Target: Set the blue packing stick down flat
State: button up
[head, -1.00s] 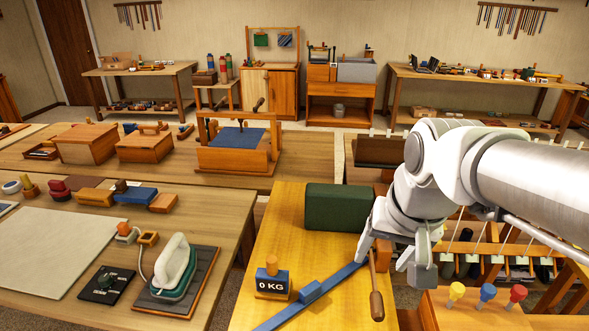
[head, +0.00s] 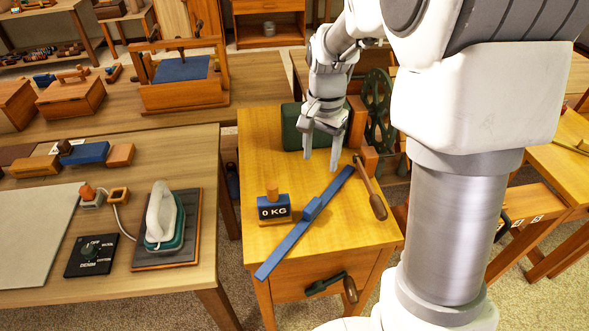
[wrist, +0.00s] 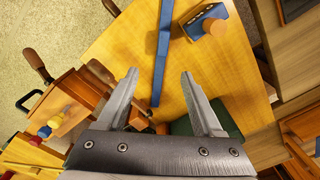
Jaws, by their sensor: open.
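The blue packing stick (head: 285,247) lies flat and slantwise on the yellow wooden table, with a small blue block on its middle. My gripper (head: 321,162) points down over the stick's far end. It is open and empty, its fingertips apart from the stick. In the wrist view the stick (wrist: 163,50) runs away between the two spread fingers of my gripper (wrist: 160,74).
A blue 0 KG weight (head: 274,207) stands left of the stick. A dark green block (head: 291,128) is at the back. An iron (head: 165,215) rests on the left table.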

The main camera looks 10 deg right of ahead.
jog(key=f, duration=0.1)
send_over(313, 204)
jog(key=f, duration=0.7)
jog(key=f+b, duration=0.1)
jog(key=f, duration=0.3)
jog(key=shift+s+d, duration=0.15)
jog(key=shift+d, duration=0.1)
jog(key=shift+a+f, duration=0.15)
jog(key=shift+f, duration=1.4)
jog(key=shift+a+f, duration=0.15)
jog(key=shift+f, duration=1.4)
grip_shut()
